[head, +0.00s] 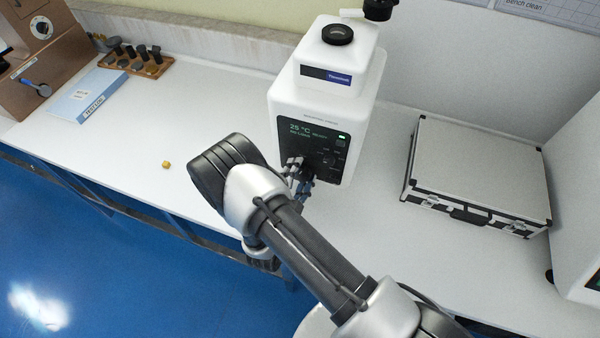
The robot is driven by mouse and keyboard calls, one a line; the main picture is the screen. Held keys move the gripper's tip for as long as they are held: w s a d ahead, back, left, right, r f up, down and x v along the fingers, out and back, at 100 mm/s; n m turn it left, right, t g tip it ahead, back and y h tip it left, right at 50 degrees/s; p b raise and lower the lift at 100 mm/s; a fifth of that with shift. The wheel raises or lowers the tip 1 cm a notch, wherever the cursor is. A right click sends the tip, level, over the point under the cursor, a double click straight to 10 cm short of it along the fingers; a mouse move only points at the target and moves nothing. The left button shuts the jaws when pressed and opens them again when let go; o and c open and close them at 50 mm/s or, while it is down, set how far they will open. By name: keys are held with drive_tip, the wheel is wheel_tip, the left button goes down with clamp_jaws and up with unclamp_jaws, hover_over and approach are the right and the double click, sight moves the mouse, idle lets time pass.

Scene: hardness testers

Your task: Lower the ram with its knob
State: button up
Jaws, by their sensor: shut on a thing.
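The white press (325,88) stands upright on the bench at the centre of the head view. Its dark front panel (335,135) shows a lit readout of 25 °C and a small green light. A dark round cap (338,35) sits on its top. My gripper (304,170) is at the lower left of the front panel, shut on what seems to be the ram knob. The knob is hidden behind the fingers and my arm. The ram itself is not visible.
A silver case (478,175) lies right of the press. A black knob or handle (378,9) shows at the press's upper right. A small brass cube (166,164) lies left. A blue-white box (88,97) and a wooden rack (137,60) stand farther left.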

drive_tip(key=shift+n, duration=1.2)
drive_tip(key=o, duration=1.1)
drive_tip(key=shift+c, duration=0.2)
drive_tip(key=shift+s, duration=0.1)
drive_tip(key=v, duration=1.2)
drive_tip(key=shift+r, duration=0.15)
